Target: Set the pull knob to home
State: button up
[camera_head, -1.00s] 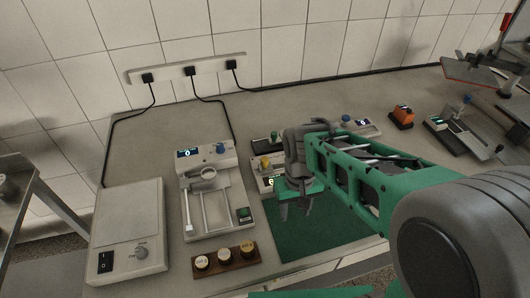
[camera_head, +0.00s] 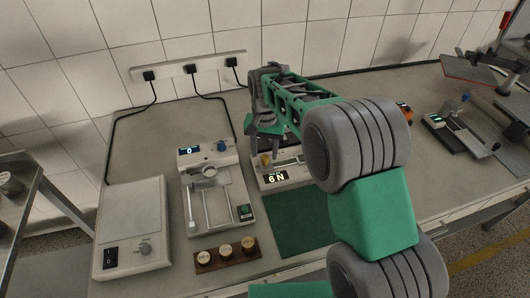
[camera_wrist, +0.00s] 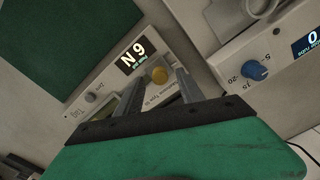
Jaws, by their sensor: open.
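I cannot tell how far above the knob the fingertips are. A blue knob (camera_wrist: 255,70) with a printed scale is on a neighbouring instrument, right in the wrist view.
The neighbouring instrument (camera_head: 217,208) with a display of 0 stands left. A dark green mat (camera_head: 297,228) lies in front of the yellow-knob instrument. A wooden block with several capped pieces (camera_head: 227,256) and a pale box with a dial (camera_head: 132,235) are at front left. A tiled wall is behind.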

jog(key=shift+f, duration=0.9)
jog(key=shift+c, duration=0.3)
grip_shut()
dwell(0.4)
